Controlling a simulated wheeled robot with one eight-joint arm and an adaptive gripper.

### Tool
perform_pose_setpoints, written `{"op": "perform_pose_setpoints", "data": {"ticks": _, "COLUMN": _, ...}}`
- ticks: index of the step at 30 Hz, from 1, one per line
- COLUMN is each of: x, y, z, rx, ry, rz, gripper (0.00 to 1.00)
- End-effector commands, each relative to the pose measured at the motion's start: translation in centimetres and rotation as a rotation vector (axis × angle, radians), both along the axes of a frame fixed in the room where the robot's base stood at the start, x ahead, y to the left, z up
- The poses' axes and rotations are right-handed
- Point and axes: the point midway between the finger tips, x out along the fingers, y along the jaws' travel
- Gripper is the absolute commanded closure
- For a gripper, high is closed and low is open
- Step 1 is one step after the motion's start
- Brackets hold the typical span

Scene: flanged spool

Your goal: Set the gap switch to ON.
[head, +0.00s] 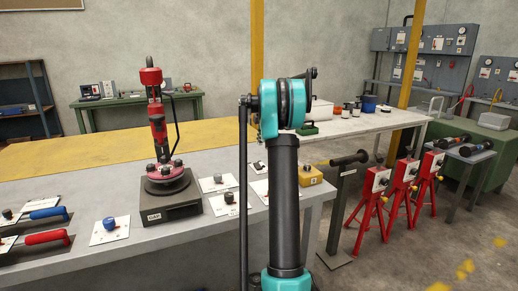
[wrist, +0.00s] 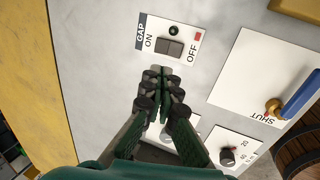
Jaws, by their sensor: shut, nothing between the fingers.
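In the wrist view, the gap switch (wrist: 170,47) is a dark rocker on a white plate labelled GAP. ON is printed at its left end and OFF at its right end, beside a small red square. A small dark round lamp (wrist: 174,30) sits above the rocker and looks unlit. Which way the rocker is tipped is too small to tell. My gripper (wrist: 163,73) is shut and empty, its tips just below the rocker in the picture; whether they touch the plate is unclear. In the head view my arm hides the gripper, and I cannot pick out the switch.
In the wrist view, a plate marked SHUT with a blue-handled lever (wrist: 301,93) is at right, and a dial knob (wrist: 227,157) is below. In the head view, a red machine (head: 158,125) stands on the grey bench (head: 100,262). Red stands (head: 402,178) are at right.

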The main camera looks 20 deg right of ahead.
Motion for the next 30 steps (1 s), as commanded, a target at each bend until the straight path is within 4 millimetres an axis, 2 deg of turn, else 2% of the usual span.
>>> {"op": "perform_pose_setpoints", "data": {"ticks": 12, "x": 2.5, "y": 0.1, "z": -7.6, "rx": 0.000, "ry": 0.000, "rz": 0.001, "gripper": 1.00}}
{"op": "perform_pose_setpoints", "data": {"ticks": 18, "x": 3.4, "y": 0.2, "z": -10.5, "rx": 0.000, "ry": 0.000, "rz": 0.001, "gripper": 1.00}}
{"op": "perform_pose_setpoints", "data": {"ticks": 24, "x": 3.8, "y": 0.2, "z": -11.8, "rx": 0.000, "ry": 0.000, "rz": 0.000, "gripper": 1.00}}
{"op": "perform_pose_setpoints", "data": {"ticks": 30, "x": 3.9, "y": 0.2, "z": -12.0, "rx": 0.000, "ry": 0.000, "rz": 0.000, "gripper": 1.00}}
